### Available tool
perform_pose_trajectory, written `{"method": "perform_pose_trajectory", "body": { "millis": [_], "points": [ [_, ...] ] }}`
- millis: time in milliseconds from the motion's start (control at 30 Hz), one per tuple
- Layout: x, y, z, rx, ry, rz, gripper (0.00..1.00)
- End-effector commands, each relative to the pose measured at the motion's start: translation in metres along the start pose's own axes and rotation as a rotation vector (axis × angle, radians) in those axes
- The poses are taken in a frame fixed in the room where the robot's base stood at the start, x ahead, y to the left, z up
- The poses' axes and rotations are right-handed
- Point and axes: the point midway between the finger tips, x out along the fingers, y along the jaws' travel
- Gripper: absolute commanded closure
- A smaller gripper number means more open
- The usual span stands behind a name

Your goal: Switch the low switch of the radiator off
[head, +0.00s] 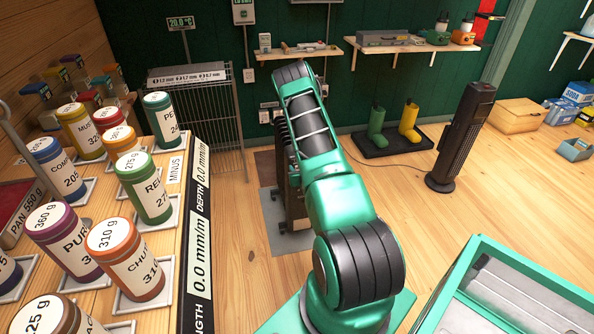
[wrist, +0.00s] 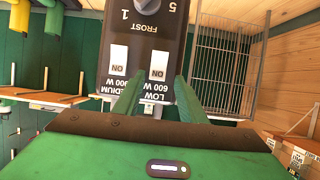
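The radiator's dark control panel (wrist: 142,35) fills the upper middle of the wrist view, upside down. The low switch (wrist: 158,66) is white, reads ON and sits above the label "LOW 600 W". The medium switch (wrist: 118,60), also reading ON, is just to its left, and a knob (wrist: 150,4) is at the top edge. My gripper (wrist: 160,82) has its two green fingers apart, with the low switch and its label seen between them. I cannot tell whether they touch the panel. In the head view the dark radiator (head: 291,203) stands mostly behind my arm, which hides the gripper.
A wire rack (head: 207,110) stands left of the radiator. A wooden counter with several labelled jars (head: 145,185) is at the left. Boots on a black tray (head: 392,150) and a dark tower heater (head: 462,135) are to the right.

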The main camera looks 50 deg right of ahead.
Motion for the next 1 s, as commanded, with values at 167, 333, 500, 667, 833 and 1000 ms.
{"method": "perform_pose_trajectory", "body": {
  "millis": [167,333,500,667,833,1000],
  "points": [
    [0.000,0.004,-0.001,0.000,0.002,0.005,0.93],
    [0.000,0.004,-0.001,0.001,0.002,0.004,1.00],
    [0.000,0.003,0.003,-0.001,0.025,0.002,1.00],
    [0.000,0.002,0.006,-0.004,0.087,0.000,1.00],
    [-0.002,0.002,0.009,-0.004,0.163,0.000,1.00],
    [-0.003,0.004,0.012,-0.001,0.247,0.001,1.00]
  ]
}}
